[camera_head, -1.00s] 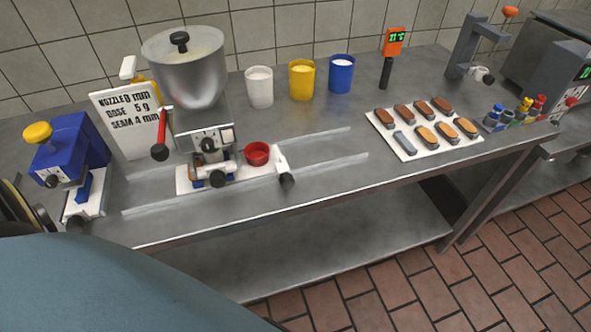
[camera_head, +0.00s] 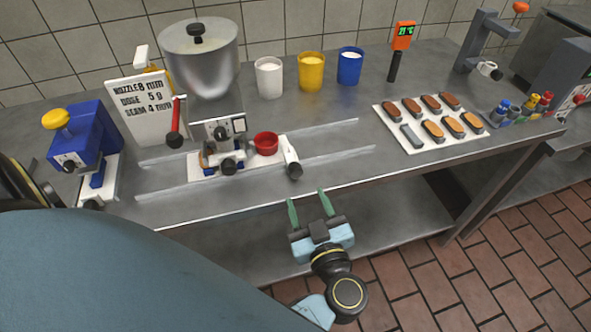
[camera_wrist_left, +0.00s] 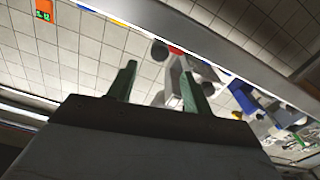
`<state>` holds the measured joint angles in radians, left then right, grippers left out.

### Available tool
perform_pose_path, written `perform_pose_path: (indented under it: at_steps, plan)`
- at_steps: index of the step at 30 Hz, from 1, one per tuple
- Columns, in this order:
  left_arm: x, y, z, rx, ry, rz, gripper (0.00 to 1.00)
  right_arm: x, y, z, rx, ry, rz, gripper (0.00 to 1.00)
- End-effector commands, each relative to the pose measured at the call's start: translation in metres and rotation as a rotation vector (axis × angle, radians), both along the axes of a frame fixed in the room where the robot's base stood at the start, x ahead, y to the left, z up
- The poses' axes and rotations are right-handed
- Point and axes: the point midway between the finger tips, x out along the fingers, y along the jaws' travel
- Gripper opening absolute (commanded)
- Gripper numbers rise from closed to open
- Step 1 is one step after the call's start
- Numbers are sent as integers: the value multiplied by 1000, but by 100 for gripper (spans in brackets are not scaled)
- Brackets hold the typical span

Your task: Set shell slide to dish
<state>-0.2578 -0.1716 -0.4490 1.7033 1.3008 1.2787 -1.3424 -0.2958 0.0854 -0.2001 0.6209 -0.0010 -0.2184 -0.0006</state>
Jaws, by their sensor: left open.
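The shell slide looks to be the white plate (camera_head: 208,168) lying between two metal rails below the steel hopper (camera_head: 205,62). A red dish (camera_head: 266,143) stands at its right part. A white handle (camera_head: 289,151) with a dark knob (camera_head: 295,172) is at the slide's right end, toward the table's front edge. My left gripper (camera_head: 308,197) is open and empty, in front of the table edge, just below and right of that knob and apart from it. Its green fingers (camera_wrist_left: 157,88) show spread with nothing between them in the left wrist view. My right gripper is out of view.
A tray (camera_head: 412,151) with several shells lies right. White (camera_head: 269,78), yellow (camera_head: 311,72) and blue (camera_head: 349,66) cups stand at the back. A blue device (camera_head: 88,145) and a sign (camera_head: 140,105) stand left. The front table strip right of the slide is clear.

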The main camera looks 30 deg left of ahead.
Motion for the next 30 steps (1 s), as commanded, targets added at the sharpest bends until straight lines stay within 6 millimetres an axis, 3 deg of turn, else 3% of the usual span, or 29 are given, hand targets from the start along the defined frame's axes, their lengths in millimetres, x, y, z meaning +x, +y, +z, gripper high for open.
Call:
perform_pose_path:
  at_steps: [6, 12, 26, 30]
  plan:
    - [32, 37, 1, 3, -4, -1, 50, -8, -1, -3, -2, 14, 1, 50]
    - [52, 60, 0, 4, -2, -2, 50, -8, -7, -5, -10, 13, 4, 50]
    - [60, 70, 0, 0, 0, -2, 50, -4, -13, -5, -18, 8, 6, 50]
    - [60, 70, 0, 1, -1, -2, 33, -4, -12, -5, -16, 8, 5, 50]
